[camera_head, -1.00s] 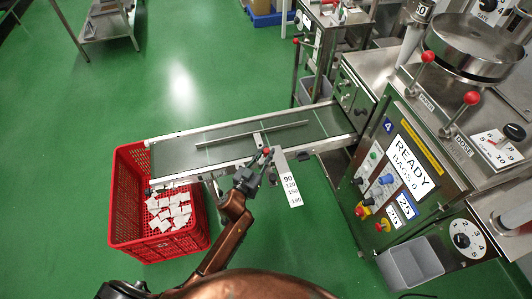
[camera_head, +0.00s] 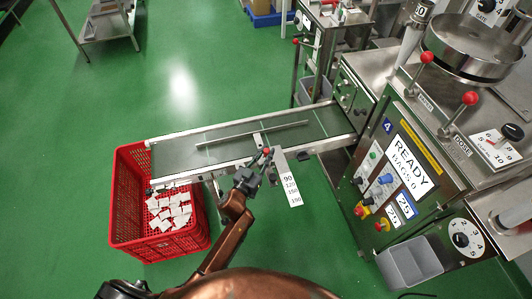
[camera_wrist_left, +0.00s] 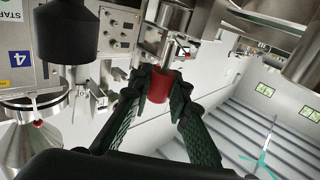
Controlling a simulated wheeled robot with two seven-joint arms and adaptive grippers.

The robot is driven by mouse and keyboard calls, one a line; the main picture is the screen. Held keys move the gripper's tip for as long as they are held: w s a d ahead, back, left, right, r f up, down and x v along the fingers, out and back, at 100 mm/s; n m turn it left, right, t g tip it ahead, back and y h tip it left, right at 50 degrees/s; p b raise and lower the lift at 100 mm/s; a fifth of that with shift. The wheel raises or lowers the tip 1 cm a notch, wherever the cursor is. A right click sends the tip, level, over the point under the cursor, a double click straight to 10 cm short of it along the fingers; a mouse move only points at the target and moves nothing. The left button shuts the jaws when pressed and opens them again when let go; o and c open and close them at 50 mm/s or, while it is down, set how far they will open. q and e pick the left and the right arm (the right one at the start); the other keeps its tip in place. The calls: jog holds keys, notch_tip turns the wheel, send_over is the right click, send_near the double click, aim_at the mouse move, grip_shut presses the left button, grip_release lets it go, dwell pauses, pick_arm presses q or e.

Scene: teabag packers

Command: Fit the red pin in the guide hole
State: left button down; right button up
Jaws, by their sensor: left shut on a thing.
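The red pin (camera_head: 266,151) shows as a small red knob at the conveyor's near edge, beside the top of the guide's scale plate (camera_head: 290,185) marked 90, 120 and further numbers. My left gripper (camera_head: 262,160) is at the pin. In the left wrist view the red pin head (camera_wrist_left: 159,86) sits between the two dark fingers of my left gripper (camera_wrist_left: 158,92), which is shut on it. A metal shank runs up from the head. The guide hole is not distinguishable, so I cannot tell whether the pin is in it. My right gripper is not in view.
The conveyor (camera_head: 235,134) carries a thin guide rail (camera_head: 250,132). A red crate (camera_head: 128,210) with white teabags stands at its left end. The packing machine (camera_head: 425,150), with a READY panel and a grey bin (camera_head: 410,262), stands at the right.

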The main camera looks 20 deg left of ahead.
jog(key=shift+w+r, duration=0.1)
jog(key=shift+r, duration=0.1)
pick_arm(q)
jog(key=shift+f, duration=0.4)
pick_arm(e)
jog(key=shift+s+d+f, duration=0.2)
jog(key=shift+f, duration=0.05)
